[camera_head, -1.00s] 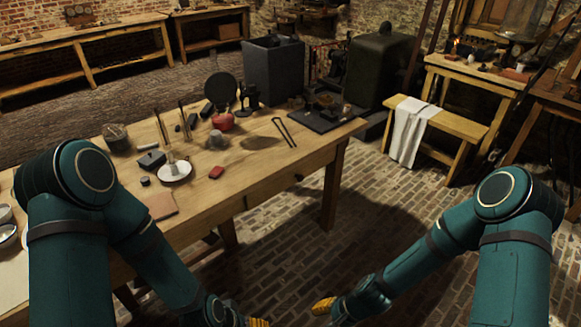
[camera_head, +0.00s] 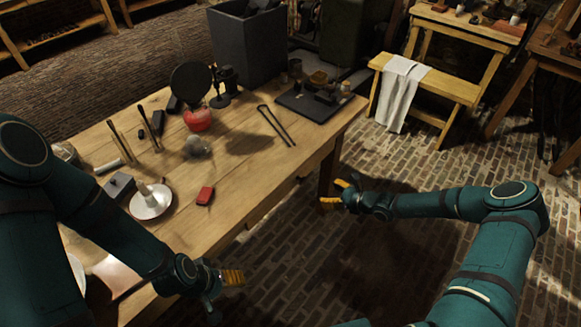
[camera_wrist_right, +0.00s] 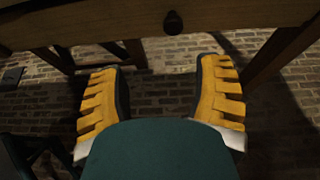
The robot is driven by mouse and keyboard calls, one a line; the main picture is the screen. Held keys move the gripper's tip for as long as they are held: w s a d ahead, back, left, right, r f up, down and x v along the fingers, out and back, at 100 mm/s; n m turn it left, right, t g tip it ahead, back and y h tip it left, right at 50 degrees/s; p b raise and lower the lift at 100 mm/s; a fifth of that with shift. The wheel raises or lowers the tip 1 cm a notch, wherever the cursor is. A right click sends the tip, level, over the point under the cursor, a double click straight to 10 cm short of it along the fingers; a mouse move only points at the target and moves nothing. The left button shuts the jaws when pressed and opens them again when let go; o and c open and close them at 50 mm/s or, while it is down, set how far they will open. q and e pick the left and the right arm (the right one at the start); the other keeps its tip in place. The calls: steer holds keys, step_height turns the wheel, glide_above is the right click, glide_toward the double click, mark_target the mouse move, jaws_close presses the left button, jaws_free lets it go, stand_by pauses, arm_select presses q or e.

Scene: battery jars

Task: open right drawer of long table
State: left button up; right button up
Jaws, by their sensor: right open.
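The long wooden table (camera_head: 235,170) runs from lower left to upper right in the head view. In the right wrist view its wooden front edge (camera_wrist_right: 90,24) crosses the top, with a dark round knob (camera_wrist_right: 172,22) on it. The knob lies beyond and between the fingertips, apart from them. The drawer's outline is hard to make out. My right gripper (camera_head: 335,193) is open and empty beside the table's right front, near a leg. Its two yellow fingers also spread wide in the right wrist view (camera_wrist_right: 158,70). My left gripper (camera_head: 232,277) is by the table's near front edge; its opening is unclear.
On the tabletop are a red case (camera_head: 205,195), a white dish (camera_head: 151,202), tongs (camera_head: 275,125) and a dark tray (camera_head: 308,106). A bench with a white cloth (camera_head: 402,93) stands at the upper right.

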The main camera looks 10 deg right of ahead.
mark_target(305, 181)
steer(key=shift+m+t, duration=0.3)
steer(key=shift+m, duration=0.1)
steer(key=b+x, duration=0.1)
steer(key=x, duration=0.3)
steer(key=d+b+x, duration=0.1)
steer(key=x, duration=0.3)
steer(key=w+b+x, duration=0.1)
steer(key=x, duration=0.3)
steer(key=shift+w+f, duration=0.1)
steer(key=shift+w, duration=0.2)
arm_select(q)
steer(key=shift+w+a+f+b, duration=0.1)
steer(key=shift+w+f+b, duration=0.15)
steer(key=shift+f, duration=0.65)
steer(key=shift+w+a+f+b, duration=0.1)
steer(key=shift+w+f, duration=0.25)
steer(key=shift+f, duration=0.55)
arm_select(e)
steer(key=shift+w+a+f, duration=0.15)
steer(key=shift+w+a, duration=0.2)
steer(key=shift+w, duration=0.15)
jaws_close()
arm_select(q)
steer(key=shift+r, duration=0.1)
arm_select(e)
steer(key=shift+s, duration=0.1)
